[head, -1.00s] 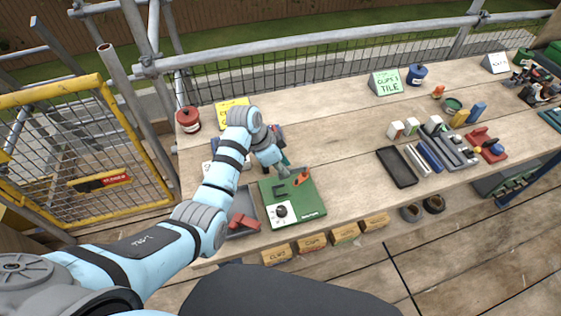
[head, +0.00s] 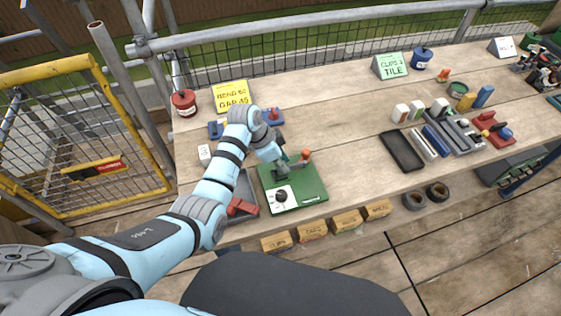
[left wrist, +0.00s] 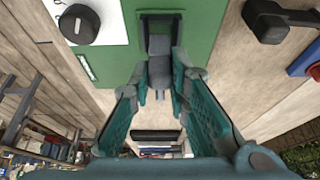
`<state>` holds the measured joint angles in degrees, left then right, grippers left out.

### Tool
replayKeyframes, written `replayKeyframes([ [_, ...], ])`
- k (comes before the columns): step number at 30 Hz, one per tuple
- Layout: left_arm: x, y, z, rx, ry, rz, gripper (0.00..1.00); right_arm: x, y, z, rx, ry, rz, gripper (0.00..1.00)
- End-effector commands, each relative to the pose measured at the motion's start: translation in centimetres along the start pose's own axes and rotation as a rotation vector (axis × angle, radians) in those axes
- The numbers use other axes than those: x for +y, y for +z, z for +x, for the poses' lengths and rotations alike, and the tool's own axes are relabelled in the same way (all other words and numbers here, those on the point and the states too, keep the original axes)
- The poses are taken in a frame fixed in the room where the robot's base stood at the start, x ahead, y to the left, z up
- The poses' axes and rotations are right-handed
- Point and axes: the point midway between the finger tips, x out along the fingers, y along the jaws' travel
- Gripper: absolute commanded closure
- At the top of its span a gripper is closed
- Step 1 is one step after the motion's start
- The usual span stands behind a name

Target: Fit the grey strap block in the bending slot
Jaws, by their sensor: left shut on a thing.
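The green bending board (head: 309,197) lies on the bench near its front edge and fills the top of the left wrist view (left wrist: 112,60). It carries a white plate with a black knob (head: 281,196) and an orange-tipped lever (head: 305,156). My left gripper (head: 282,172) is low over the board. In the left wrist view its teal fingers (left wrist: 160,88) are shut on the grey strap block (left wrist: 160,72). The block's far end points to a dark grey U-shaped slot piece (left wrist: 160,22); I cannot tell how deep it sits. My right gripper is not in view.
A grey tray with red pieces (head: 243,207) stands left of the board. A black tray (head: 402,151) and several coloured blocks lie to the right. A yellow sign (head: 231,95) and a red pot (head: 184,102) stand behind.

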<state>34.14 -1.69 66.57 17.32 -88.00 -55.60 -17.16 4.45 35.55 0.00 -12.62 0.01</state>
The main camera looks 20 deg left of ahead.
Motion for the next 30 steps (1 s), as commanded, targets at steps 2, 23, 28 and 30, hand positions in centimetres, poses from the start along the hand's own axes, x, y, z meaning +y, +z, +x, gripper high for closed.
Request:
replayKeyframes([
  [2, -0.01, -0.02, -0.02, 0.0, 0.0, 0.0, 1.0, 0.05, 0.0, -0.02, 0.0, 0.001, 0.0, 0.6],
  [23, -0.1, 0.23, -0.15, 0.0, 0.0, 0.0, 1.0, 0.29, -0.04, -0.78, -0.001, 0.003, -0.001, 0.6],
  [28, -0.1, 0.24, -0.12, 0.0, 0.0, 0.0, 1.0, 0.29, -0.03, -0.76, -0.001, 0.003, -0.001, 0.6],
  [30, -0.1, 0.28, -0.01, 0.0, 0.0, 0.0, 1.0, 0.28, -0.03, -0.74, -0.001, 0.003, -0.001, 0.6],
])
